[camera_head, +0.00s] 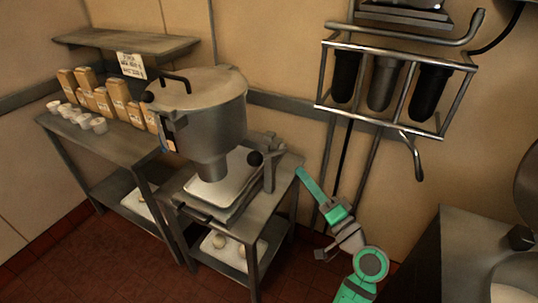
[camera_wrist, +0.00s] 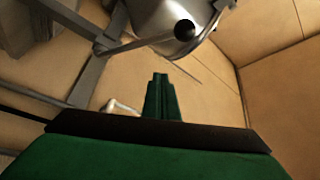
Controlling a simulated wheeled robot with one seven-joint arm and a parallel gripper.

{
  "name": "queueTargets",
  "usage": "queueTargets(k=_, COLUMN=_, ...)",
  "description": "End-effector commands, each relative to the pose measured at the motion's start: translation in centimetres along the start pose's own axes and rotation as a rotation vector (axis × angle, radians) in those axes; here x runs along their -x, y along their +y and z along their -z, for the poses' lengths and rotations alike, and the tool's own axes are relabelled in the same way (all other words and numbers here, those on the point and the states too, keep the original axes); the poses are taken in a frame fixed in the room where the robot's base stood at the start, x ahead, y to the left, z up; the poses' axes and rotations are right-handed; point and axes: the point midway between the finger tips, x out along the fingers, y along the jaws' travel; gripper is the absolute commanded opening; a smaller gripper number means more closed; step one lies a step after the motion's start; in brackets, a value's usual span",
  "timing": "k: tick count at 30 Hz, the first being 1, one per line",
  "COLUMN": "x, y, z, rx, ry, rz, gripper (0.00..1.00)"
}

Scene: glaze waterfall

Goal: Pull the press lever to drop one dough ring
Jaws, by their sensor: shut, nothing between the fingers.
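The dough press is a grey metal hopper (camera_head: 205,115) with a narrow spout, standing over a pale tray (camera_head: 208,190) on a metal stand. The press lever is a metal rod ending in a black ball knob (camera_head: 254,158), at the right side of the press. In the wrist view the lever knob (camera_wrist: 185,29) shows near the top, with its rod running left and the metal hopper behind it. My gripper (camera_head: 301,171) is right of the lever, apart from it. Its green fingers (camera_wrist: 160,76) are shut and empty, below the knob in the wrist view. No dough ring is visible on the tray.
A lower shelf holds a tray (camera_head: 230,261) with pale round pieces. A left table carries brown packets (camera_head: 118,96) and white cups (camera_head: 98,125). A wall rack (camera_head: 322,75) with dark cylinders hangs at upper right. A metal counter (camera_head: 440,245) stands at lower right.

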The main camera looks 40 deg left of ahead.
Motion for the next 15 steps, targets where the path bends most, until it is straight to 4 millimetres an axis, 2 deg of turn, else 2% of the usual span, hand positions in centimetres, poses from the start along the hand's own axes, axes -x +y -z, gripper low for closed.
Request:
queueTargets(k=1, x=-0.7, y=-1.2, z=0.3, rx=0.004, ry=-0.025, rz=0.029, gripper=0.00)
queueTargets(k=5, x=-1.5, y=-2.9, z=0.5, rx=0.005, ry=-0.065, rz=0.070, gripper=0.00)
queueTargets(k=15, x=-1.6, y=-3.3, z=0.4, rx=0.005, ry=-0.076, rz=0.080, gripper=0.00)
